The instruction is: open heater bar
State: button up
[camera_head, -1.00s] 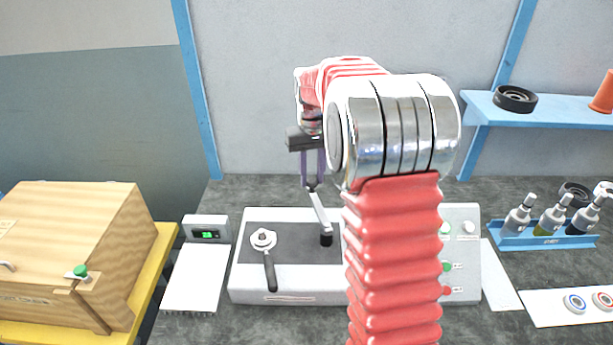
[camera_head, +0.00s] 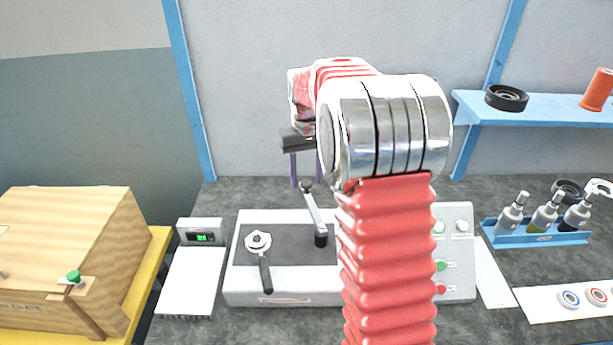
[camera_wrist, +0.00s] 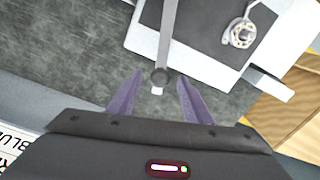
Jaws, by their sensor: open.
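A grey metal bar (camera_head: 313,211), which I take to be the heater bar, rises from a black knob-like base on the dark top plate of the white bench unit (camera_head: 285,299). It slants up and back to a dark rounded end. My gripper (camera_head: 307,184) is open, with two purple fingers pointing down at that end. In the wrist view the bar (camera_wrist: 168,35) comes in from the top, and its round end lies between the fingertips of my gripper (camera_wrist: 160,77), with a gap on each side. My red and silver arm hides the right middle of the unit.
A round metal piece with a black handle (camera_head: 265,275) sits left on the unit. Green and red buttons (camera_head: 440,278) are at its right. A small display box (camera_head: 200,232) and a wooden crate (camera_head: 70,250) stand left. A bottle rack (camera_head: 535,238) stands right.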

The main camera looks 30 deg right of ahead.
notch_tip(320, 180, up, 14)
jog(key=shift+f, duration=0.15)
dwell(0.4)
dwell(0.5)
